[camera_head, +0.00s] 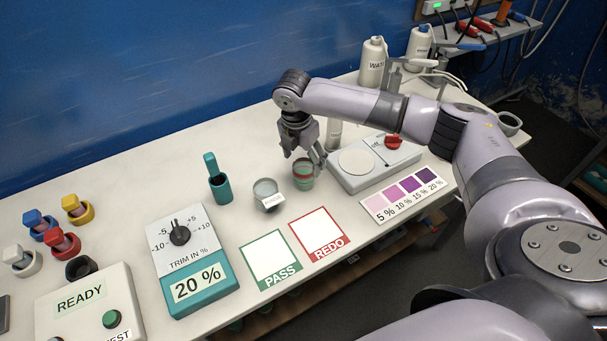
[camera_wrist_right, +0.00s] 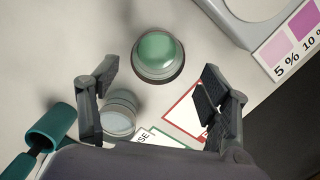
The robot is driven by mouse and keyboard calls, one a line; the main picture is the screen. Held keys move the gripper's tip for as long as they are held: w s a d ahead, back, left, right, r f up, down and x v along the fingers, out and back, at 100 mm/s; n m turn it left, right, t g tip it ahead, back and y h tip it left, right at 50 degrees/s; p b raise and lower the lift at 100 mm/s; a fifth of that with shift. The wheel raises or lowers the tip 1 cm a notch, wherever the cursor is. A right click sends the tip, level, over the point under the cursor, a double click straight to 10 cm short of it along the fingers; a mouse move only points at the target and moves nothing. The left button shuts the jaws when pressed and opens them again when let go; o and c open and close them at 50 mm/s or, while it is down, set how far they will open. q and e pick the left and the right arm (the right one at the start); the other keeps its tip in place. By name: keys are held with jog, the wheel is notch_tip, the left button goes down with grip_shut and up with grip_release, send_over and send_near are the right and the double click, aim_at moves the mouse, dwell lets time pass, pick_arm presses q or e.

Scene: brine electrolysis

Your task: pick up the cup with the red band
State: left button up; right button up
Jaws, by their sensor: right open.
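The cup with the red band (camera_head: 303,174) stands on the white table, with green contents and a red stripe near its top. In the right wrist view the cup (camera_wrist_right: 158,55) shows from above as a green round, and its band is not clear there. My right gripper (camera_head: 303,156) is open and points down just above and behind this cup, one finger close to its right side. In the wrist view the cup is beyond the open fingers (camera_wrist_right: 155,92), not between them. My left gripper is not in view.
A second, clear cup (camera_head: 265,190) with a label stands to the left, near my left-hand finger in the wrist view. A stirrer device (camera_head: 372,168) stands close on the right. PASS (camera_head: 270,260) and REDO (camera_head: 320,233) cards lie in front. A teal holder (camera_head: 220,187) stands further left.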

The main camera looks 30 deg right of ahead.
aim_at(305, 171)
jog(key=f, duration=0.2)
jog(key=shift+w+d+f, duration=0.1)
jog(key=shift+d+f, duration=0.1)
jog(key=shift+f, duration=0.1)
jog(key=shift+f+p, duration=0.2)
jog(key=shift+p, duration=0.15)
jog(key=f, duration=0.1)
jog(key=f+p, duration=0.1)
jog(key=f, duration=0.1)
jog(key=shift+w+d+f, duration=0.25)
jog(key=shift+w+d, duration=0.1)
jog(key=shift+d, duration=0.05)
jog(key=shift+f, duration=0.65)
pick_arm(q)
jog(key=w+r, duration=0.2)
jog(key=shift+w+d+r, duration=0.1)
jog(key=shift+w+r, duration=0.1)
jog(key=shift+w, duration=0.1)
pick_arm(e)
jog(key=shift+c, duration=0.3)
jog(key=shift+d, duration=0.1)
jog(key=c, duration=0.5)
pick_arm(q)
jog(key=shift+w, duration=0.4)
pick_arm(e)
jog(key=c, duration=0.8)
jog(key=shift+w+r, duration=0.1)
